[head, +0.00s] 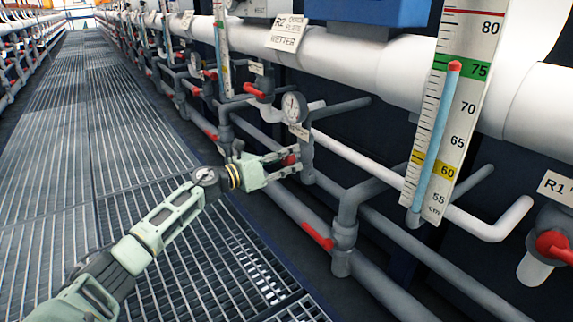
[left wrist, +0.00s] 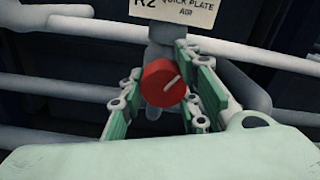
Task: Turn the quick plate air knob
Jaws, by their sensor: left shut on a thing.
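The quick plate air knob (head: 289,160) is a small red knob on a grey vertical pipe below a pressure gauge (head: 294,107). The fingers (left wrist: 158,80) partly hide the pipe behind. My right gripper does not show.
Several red-handled valves sit along the grey pipes, one (head: 318,237) below right of my gripper. A tall level scale (head: 455,110) stands at right, near another red valve (head: 553,245). A white pipe (head: 355,58) runs above. The grated walkway (head: 90,130) at left is clear.

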